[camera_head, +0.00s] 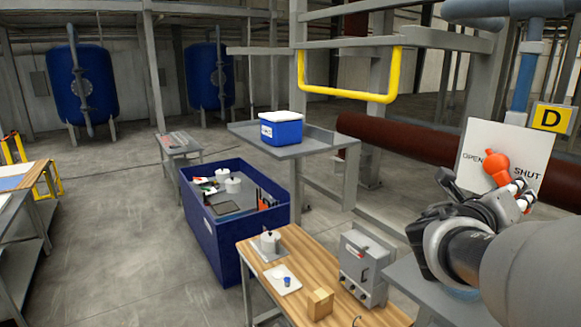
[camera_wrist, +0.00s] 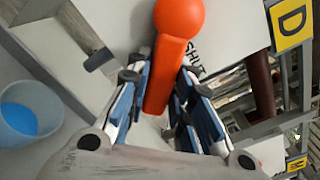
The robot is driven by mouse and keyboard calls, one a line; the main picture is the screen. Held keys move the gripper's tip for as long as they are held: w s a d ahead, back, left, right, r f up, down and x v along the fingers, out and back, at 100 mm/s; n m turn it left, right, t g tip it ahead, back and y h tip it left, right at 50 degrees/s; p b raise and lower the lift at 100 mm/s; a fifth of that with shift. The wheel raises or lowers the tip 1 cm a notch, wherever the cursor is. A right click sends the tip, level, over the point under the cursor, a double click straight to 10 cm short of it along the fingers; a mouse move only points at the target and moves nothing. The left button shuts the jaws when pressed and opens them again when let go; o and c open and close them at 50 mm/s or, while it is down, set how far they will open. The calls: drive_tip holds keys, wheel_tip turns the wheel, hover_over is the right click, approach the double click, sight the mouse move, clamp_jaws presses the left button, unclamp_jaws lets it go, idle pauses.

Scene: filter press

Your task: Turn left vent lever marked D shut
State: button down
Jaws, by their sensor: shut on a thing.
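The orange-red vent lever (camera_head: 497,166) is mounted on a white plate (camera_head: 512,141) with the words OPEN at left and SHUT at right. A yellow sign marked D (camera_head: 552,118) hangs above right of the plate. The lever slants down and right from its round hub, its handle passing just below the word SHUT. In the wrist view the lever's handle (camera_wrist: 166,72) lies between the fingers of my gripper (camera_wrist: 160,90), which is shut on it. In the head view my gripper (camera_head: 522,193) hides the handle's end.
A translucent bucket (camera_wrist: 28,115) with blue content is at left in the wrist view. A wooden-topped bench (camera_head: 335,304) with a grey box (camera_head: 364,267) stands left of my arm. A yellow guard rail (camera_head: 345,93) and a dark red pipe (camera_head: 410,140) lie behind.

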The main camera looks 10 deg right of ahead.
drive_tip(key=c, duration=1.4)
unclamp_jaws()
drive_tip(key=v, duration=1.2)
